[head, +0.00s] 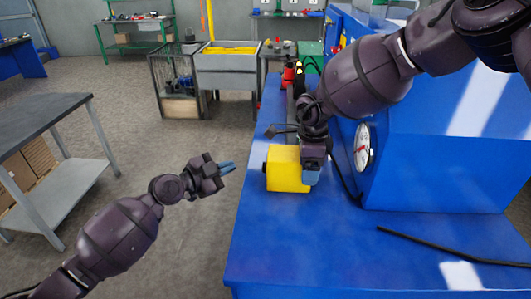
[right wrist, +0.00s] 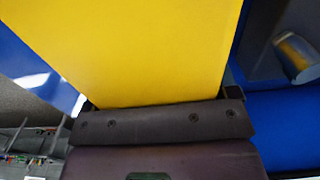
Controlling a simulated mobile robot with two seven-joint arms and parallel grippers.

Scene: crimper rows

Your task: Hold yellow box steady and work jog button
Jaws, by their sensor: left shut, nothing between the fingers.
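The yellow box (head: 284,170) sits near the left edge of the blue bench. A small dark bit (head: 264,167) shows on its left side; I cannot tell clearly whether it is the jog button. My right gripper (head: 312,168) comes from above, with a blue finger against the box's right side; its other finger is hidden. In the right wrist view the yellow box (right wrist: 140,50) fills the space between the fingers, close to the palm. My left gripper (head: 226,168) is shut and empty, left of the box and apart from it, pointing towards it.
The blue bench (head: 300,240) is clear in front of the box. A blue machine housing (head: 440,160) with a round dial (head: 362,147) stands to the right. A black cable (head: 450,250) lies on the bench. A dark-topped table (head: 45,112) stands at left.

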